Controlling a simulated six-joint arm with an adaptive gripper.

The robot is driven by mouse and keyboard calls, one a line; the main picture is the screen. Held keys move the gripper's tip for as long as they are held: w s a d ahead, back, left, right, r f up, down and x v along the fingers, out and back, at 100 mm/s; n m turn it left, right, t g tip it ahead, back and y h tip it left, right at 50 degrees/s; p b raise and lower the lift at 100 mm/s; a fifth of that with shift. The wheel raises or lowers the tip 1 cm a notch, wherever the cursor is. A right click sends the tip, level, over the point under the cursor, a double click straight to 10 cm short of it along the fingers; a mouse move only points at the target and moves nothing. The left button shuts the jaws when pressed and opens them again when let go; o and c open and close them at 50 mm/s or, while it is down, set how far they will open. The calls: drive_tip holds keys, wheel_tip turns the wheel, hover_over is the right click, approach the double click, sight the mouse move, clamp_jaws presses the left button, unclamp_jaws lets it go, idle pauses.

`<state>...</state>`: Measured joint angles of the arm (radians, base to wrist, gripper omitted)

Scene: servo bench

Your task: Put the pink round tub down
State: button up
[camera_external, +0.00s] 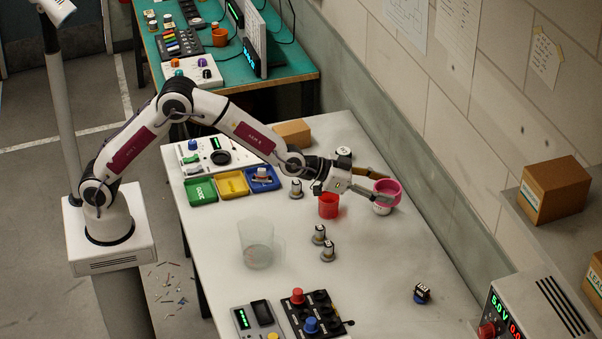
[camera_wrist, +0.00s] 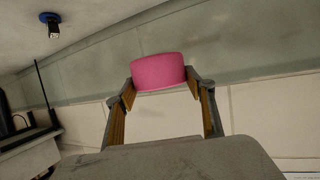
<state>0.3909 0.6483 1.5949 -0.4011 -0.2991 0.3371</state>
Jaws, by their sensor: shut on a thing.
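The pink round tub (camera_external: 389,188) is at the right end of my arm in the external view. My gripper (camera_external: 375,184) is shut on the tub, with a finger on either side of it. In the wrist view the pink tub (camera_wrist: 158,72) sits between the two fingertips of my gripper (camera_wrist: 160,85).
A red cup (camera_external: 329,206) stands close to the left of my gripper. Small knobbed parts (camera_external: 319,234) stand nearer the front, and a clear cup (camera_external: 256,245) is at left. Green, yellow and blue trays (camera_external: 232,184) lie farther left.

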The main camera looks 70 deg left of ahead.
sight(382, 186)
drive_tip(key=shift+w+r+m+h, duration=0.4)
drive_tip(key=shift+r+h, duration=0.1)
drive_tip(key=shift+r, duration=0.1)
drive_tip(key=shift+r+m+h, duration=0.25)
drive_tip(key=shift+m+h, duration=0.05)
drive_tip(key=shift+d+r+m+g+h, duration=0.2)
drive_tip(key=shift+r+m+g+h, duration=0.15)
drive_tip(key=shift+m+h, duration=0.2)
drive_tip(key=shift+s+d+m+g+h, duration=0.15)
drive_tip(key=shift+d+m+g+h, duration=0.15)
drive_tip(key=shift+m+h, duration=0.2)
drive_tip(key=shift+s+r, duration=0.1)
drive_tip(key=shift+s+d+f+m+g+h, duration=0.2)
drive_tip(key=shift+s+d+m+g+h, duration=0.4)
drive_tip(key=shift+m+g+h, duration=0.2)
drive_tip(key=s+d+f+m+g+h, duration=0.2)
drive_tip(key=s+f+m+g, duration=0.1)
drive_tip(key=s, duration=0.4)
drive_tip(key=s+d+f+m+g+h, duration=0.2)
drive_tip(key=s+d+f+m+g, duration=0.1)
drive_tip(key=s, duration=0.5)
wheel_tip(382, 186, down, 2)
drive_tip(key=shift+f+m+g+h, duration=0.2)
drive_tip(key=shift+m+g+h, duration=0.15)
drive_tip(key=shift+m+g, duration=0.35)
